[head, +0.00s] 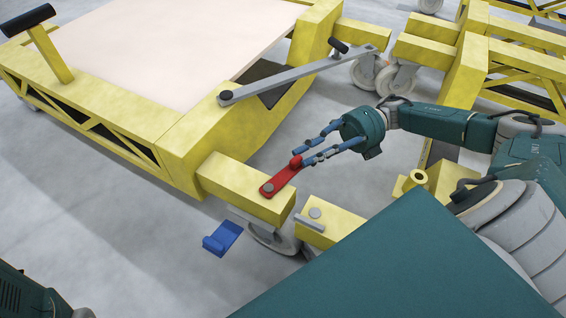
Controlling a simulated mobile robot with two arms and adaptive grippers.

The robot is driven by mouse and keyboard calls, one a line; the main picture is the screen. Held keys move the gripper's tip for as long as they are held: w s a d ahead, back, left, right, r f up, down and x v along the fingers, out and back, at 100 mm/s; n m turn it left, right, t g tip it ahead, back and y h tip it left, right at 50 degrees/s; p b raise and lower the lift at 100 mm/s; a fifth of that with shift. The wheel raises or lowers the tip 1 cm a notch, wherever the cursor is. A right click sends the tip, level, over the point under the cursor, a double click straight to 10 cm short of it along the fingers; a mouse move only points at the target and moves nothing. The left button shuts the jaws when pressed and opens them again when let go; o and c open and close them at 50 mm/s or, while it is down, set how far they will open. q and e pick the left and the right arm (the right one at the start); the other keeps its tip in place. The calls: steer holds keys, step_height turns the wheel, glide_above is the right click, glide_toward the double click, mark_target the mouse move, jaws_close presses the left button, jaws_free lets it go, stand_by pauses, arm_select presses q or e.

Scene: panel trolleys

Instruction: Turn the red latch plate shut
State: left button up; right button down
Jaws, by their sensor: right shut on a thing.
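The red latch plate (280,178) lies on top of a short yellow beam (236,181) at the trolley's near corner. A round grey pivot sits at its lower left end, and a red knob (296,162) stands at its upper right end. The plate points up and right, across the beam's edge. My right gripper (302,154) is at the knob, with its blue fingers shut on it. My left gripper is not in view.
A grey bar (290,80) with a black knob spans the trolley corner behind my right gripper. A blue pedal (222,238) and a wheel (268,239) are below the beams. Other yellow frames on casters (397,78) stand behind.

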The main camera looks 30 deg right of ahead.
steer(key=shift+r, duration=0.35)
